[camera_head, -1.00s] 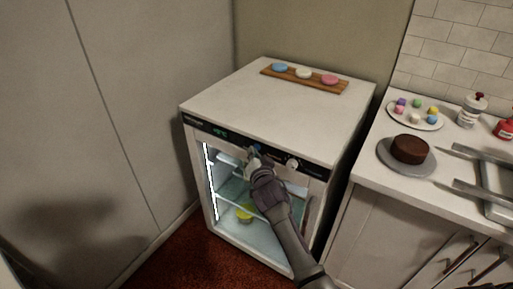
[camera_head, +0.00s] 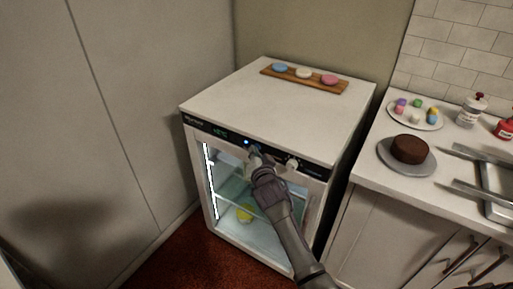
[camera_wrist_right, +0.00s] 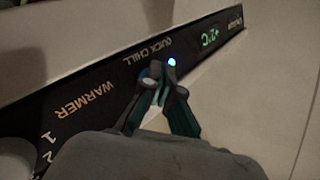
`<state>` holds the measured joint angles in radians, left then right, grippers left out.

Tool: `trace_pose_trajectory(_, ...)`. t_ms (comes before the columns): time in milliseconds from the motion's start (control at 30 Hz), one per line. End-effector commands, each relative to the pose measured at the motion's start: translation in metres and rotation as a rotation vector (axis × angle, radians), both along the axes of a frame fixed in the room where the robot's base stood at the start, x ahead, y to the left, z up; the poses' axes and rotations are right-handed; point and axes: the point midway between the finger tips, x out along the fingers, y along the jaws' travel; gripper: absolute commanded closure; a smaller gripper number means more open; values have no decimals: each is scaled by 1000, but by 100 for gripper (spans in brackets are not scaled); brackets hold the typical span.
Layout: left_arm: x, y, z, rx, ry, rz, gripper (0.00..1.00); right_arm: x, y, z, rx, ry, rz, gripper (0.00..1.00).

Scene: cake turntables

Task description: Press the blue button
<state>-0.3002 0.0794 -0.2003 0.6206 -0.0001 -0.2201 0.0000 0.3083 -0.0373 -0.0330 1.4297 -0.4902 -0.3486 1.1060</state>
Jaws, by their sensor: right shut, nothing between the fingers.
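The blue button (camera_wrist_right: 146,76) is on the black control panel of a small white glass-door fridge, beside the "QUICK CHILL" label. Mostly hidden by my fingers, it shows as a small blue edge in the right wrist view. My right gripper (camera_wrist_right: 160,72) is shut and empty, its fingertips at the button; I cannot tell whether they touch it. In the head view my right gripper (camera_head: 256,157) is at the panel's front. A small blue light (camera_wrist_right: 172,62) glows next to the fingertips. My left gripper is not in view.
A white knob (camera_head: 292,164) sits right of my gripper on the panel. The green display (camera_wrist_right: 209,37) reads +2°C. A wooden board (camera_head: 340,87) with three round pastel pieces lies on the fridge. A counter with a chocolate cake (camera_head: 409,149) is at right.

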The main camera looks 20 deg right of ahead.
Motion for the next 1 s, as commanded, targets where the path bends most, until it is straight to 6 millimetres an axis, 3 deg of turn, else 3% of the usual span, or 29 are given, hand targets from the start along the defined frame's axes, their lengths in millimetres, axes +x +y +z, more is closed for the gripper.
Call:
trace_pose_trajectory(633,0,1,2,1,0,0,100,-10,13,0,1,1,0,100)
trace_pose_trajectory(1000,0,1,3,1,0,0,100,-33,42,-1,4,0,1,100)
